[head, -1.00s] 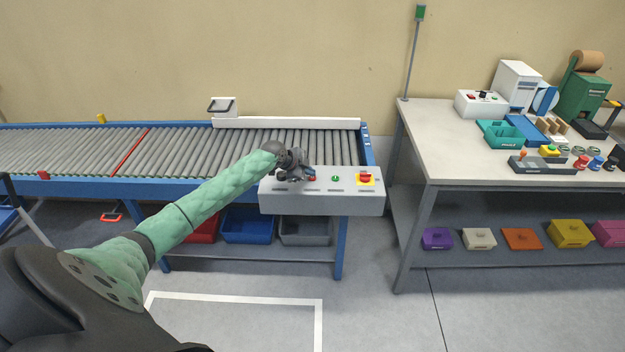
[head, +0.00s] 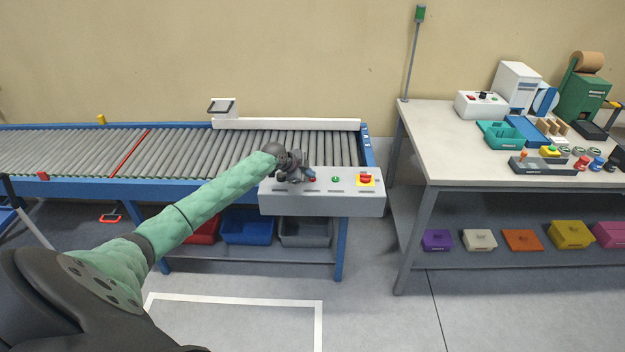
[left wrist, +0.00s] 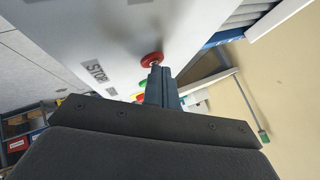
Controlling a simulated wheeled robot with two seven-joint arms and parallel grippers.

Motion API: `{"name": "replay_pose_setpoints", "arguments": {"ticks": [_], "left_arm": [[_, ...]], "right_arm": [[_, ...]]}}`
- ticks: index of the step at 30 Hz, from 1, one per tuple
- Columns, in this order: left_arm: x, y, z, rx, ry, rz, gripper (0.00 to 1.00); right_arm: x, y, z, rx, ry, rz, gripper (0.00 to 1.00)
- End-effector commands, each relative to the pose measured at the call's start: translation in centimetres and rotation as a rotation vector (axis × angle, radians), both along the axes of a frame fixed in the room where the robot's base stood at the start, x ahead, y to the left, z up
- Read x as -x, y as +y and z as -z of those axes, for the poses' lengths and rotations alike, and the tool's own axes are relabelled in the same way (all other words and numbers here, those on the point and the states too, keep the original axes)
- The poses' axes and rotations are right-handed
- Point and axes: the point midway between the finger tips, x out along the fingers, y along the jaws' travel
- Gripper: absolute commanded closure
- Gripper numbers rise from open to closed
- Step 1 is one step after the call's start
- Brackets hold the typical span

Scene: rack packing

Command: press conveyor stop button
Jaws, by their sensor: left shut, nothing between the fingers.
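The conveyor control box (head: 322,199) is a light grey panel at the conveyor's front right corner. A small red button sits on its top (head: 313,179), at my left gripper's tip. In the left wrist view the red button (left wrist: 152,59) lies just beyond the fingertips, beside a STOP label (left wrist: 96,73); I cannot tell whether they touch. My left gripper (head: 309,175) is shut and empty over the panel, and its fingers show in the left wrist view (left wrist: 160,80). A green button (head: 335,179) and a red emergency knob on yellow (head: 366,179) sit further right. My right gripper is out of view.
The roller conveyor (head: 75,152) runs left behind the box. Blue (head: 248,226) and grey bins stand on the shelf below. A workbench (head: 440,145) with several devices stands to the right, with a floor gap between.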

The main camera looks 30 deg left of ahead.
Motion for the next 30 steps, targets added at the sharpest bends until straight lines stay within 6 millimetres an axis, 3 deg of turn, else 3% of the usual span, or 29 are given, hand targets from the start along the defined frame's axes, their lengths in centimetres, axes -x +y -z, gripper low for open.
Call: {"name": "replay_pose_setpoints", "arguments": {"ticks": [16, 30], "left_arm": [[0.0, 0.0, 0.2, -0.001, 0.001, 0.000, 1.00], [0.0, 0.0, -1.4, 0.000, 0.000, 0.000, 1.00]], "right_arm": [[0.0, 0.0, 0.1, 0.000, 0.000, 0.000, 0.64], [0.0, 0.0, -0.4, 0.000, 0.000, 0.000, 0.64]]}}
